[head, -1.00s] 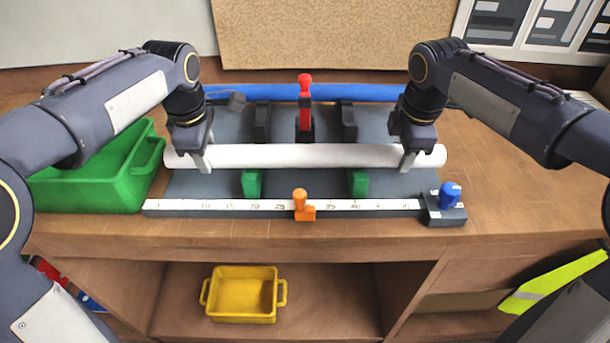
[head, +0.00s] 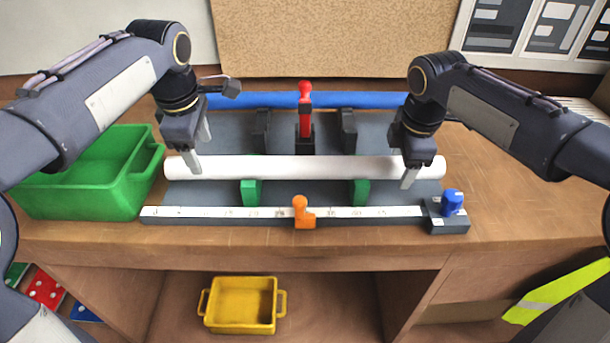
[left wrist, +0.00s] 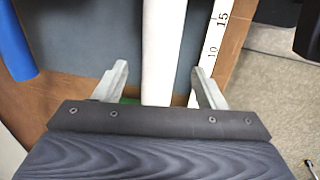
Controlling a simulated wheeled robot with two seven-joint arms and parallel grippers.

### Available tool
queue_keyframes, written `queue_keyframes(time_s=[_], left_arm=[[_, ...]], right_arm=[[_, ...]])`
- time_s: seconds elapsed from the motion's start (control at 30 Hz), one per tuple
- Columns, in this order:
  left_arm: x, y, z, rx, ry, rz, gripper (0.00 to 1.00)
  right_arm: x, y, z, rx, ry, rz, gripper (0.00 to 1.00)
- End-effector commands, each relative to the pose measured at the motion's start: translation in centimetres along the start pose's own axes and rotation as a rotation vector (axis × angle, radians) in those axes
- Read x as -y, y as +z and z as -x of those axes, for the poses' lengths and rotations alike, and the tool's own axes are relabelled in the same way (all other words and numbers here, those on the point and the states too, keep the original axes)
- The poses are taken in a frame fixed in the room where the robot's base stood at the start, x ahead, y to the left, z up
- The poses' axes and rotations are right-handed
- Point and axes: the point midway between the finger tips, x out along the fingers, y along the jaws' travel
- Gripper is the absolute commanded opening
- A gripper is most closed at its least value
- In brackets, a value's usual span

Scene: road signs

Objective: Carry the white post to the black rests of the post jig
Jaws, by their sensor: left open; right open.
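The white post (head: 300,168) lies left to right across the two green rests (head: 250,192) at the front of the grey jig plate. The two black rests (head: 348,128) stand behind it, empty. My left gripper (head: 199,152) is open at the post's left end; in the left wrist view the post (left wrist: 163,40) runs between its spread fingers, with gaps on both sides. My right gripper (head: 409,174) is open at the post's right end, one finger in front of it; its other finger is hidden.
A blue post (head: 255,100) lies at the back, behind a red upright clamp (head: 305,115). A ruler (head: 340,212) with an orange stop (head: 303,212) and a blue knob (head: 452,202) runs along the front. A green bin (head: 85,190) stands left; a yellow bin (head: 240,305) sits below.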

Motion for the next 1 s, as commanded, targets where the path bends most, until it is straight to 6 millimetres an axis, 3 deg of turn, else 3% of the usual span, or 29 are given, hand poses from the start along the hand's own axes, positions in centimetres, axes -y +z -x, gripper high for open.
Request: queue_keyframes(time_s=[0.1, 0.23, 0.53, 1.0], left_arm=[[-0.1, 0.1, 2.7, 0.002, 0.005, -0.001, 0.64], [-0.1, 0.0, 4.9, 0.001, 0.003, 0.000, 0.64], [0.0, 0.0, 6.8, 0.000, -0.001, 0.000, 0.64], [0.0, 0.0, 6.7, 0.000, -0.001, 0.000, 0.64]], right_arm=[[0.0, 0.0, 0.0, 0.000, 0.000, 0.000, 0.64], [0.0, 0.0, 0.0, 0.000, 0.000, 0.000, 0.64], [-0.1, 0.0, 1.0, 0.000, 0.003, 0.000, 0.64], [-0.1, -0.1, 10.0, -0.002, 0.004, 0.000, 0.64]])
